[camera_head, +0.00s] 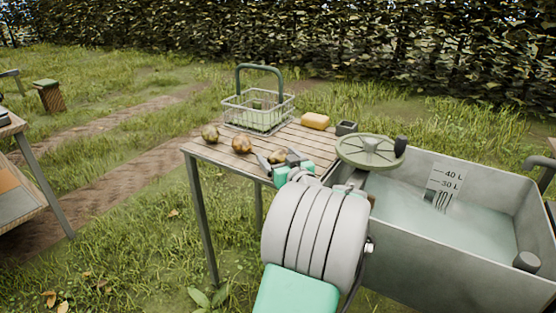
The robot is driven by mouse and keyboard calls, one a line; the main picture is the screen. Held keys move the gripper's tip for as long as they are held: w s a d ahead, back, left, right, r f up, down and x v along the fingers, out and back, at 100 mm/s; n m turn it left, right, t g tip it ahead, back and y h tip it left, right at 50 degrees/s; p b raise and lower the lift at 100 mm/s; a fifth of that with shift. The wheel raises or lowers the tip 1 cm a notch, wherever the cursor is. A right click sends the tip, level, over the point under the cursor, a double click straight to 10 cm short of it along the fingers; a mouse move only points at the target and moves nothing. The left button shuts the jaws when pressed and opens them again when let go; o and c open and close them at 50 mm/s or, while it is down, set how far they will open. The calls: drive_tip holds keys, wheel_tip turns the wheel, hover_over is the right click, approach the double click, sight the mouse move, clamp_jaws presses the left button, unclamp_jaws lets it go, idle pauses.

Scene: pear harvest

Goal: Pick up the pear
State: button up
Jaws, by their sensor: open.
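Three brownish-gold pears lie in a row along the front of a slatted wooden table. The left pear (210,133) and the middle pear (241,144) stand clear of my gripper. The right pear (277,156) shows between the fingers of my gripper (278,158), which is open. Whether the fingers touch this pear cannot be told. My arm hides part of the table's right front.
A wire basket (231,112) with a raised green handle stands at the table's back. A yellow block (315,121) and a small dark box (346,128) are to its right. A green round disc (370,153) sits by a grey water tub (450,265).

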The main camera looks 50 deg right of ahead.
drive_tip(key=shift+c, duration=0.5)
drive_tip(key=c, duration=1.4)
